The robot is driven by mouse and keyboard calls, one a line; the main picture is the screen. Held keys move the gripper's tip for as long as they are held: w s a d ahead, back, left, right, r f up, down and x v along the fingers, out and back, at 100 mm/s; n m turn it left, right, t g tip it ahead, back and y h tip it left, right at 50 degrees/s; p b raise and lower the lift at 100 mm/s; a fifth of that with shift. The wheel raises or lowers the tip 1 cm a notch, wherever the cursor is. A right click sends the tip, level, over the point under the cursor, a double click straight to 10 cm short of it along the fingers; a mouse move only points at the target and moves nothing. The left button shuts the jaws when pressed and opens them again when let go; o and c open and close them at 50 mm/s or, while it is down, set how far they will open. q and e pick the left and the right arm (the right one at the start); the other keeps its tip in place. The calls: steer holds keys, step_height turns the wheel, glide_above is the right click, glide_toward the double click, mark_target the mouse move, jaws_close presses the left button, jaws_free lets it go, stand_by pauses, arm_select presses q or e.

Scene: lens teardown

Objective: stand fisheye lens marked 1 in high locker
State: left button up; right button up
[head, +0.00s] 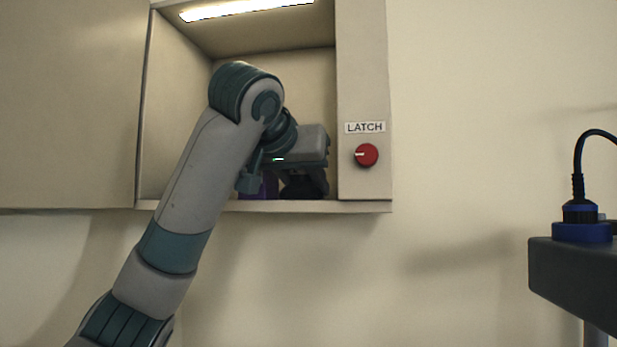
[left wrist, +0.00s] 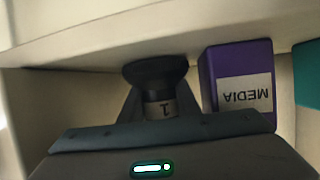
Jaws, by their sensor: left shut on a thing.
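The fisheye lens marked 1 (left wrist: 155,76) is dark, with a wide flared end and a pale label reading 1. My left gripper (head: 304,186) is inside the open high locker (head: 175,110), low near its floor. In the left wrist view its jaws (left wrist: 157,112) are shut on the lens. The flared end points to the locker floor (left wrist: 90,45), which shows at the top of that view. I cannot tell whether the lens touches the floor. In the head view the lens is not clearly told from the dark fingers. My right gripper is not in view.
A purple box labelled MEDIA (left wrist: 238,85) stands close beside the lens, partly hidden in the head view (head: 268,184). A teal object (left wrist: 307,75) is beyond it. A red LATCH knob (head: 367,155) is on the right panel. A dark stand (head: 570,270) with a blue-based cabled item is far right.

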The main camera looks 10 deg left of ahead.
arm_select(q)
steer(key=shift+f, duration=0.1)
steer(key=o, duration=0.9)
steer(key=shift+c, duration=0.2)
steer(key=shift+r, duration=0.2)
steer(key=shift+s+b, duration=0.35)
steer(key=b+v, duration=0.5)
steer(key=v, duration=0.5)
steer(key=shift+s+a+r, duration=0.1)
steer(key=shift+s+r, duration=0.15)
steer(key=shift+s, duration=0.35)
